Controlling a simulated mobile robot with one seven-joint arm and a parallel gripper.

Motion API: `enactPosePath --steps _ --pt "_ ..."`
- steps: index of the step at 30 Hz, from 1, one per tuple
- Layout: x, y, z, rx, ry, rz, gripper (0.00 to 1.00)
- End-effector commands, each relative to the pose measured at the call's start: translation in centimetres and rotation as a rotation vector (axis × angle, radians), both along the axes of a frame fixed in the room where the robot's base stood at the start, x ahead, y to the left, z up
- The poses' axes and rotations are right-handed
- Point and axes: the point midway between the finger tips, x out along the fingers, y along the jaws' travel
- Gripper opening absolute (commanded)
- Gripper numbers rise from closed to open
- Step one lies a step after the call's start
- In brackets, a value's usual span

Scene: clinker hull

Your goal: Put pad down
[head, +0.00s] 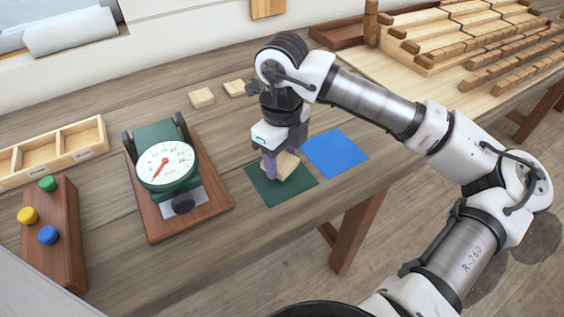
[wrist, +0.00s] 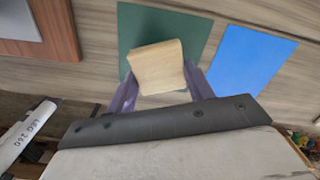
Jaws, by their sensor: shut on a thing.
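My gripper (head: 270,166) is shut on a pale wooden pad (head: 287,165). The pad also shows between the two purple fingers in the wrist view (wrist: 157,66). The gripper and pad are over the green mat (head: 273,193), which lies flat on the workbench. I cannot tell whether the pad touches the mat. A blue mat (head: 336,153) lies just to the right of the green one. Two similar wooden pads, one on the left (head: 202,97) and one on the right (head: 235,88), lie farther back on the bench.
A green dial scale (head: 165,163) on a wooden board stands left of the mats. A wooden block with coloured knobs (head: 56,238) and a divided tray (head: 60,150) are at the far left. A slatted wooden model (head: 450,35) is at the back right.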

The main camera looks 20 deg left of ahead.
Motion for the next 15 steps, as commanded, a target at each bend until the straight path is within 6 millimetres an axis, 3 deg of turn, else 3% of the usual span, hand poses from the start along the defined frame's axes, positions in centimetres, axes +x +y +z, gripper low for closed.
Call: enactPosePath --steps 6,15 --pt "0.0 0.0 -2.6 -0.001 0.001 -0.001 0.30" --pt "0.0 0.0 -2.9 0.000 0.000 -0.001 0.30"
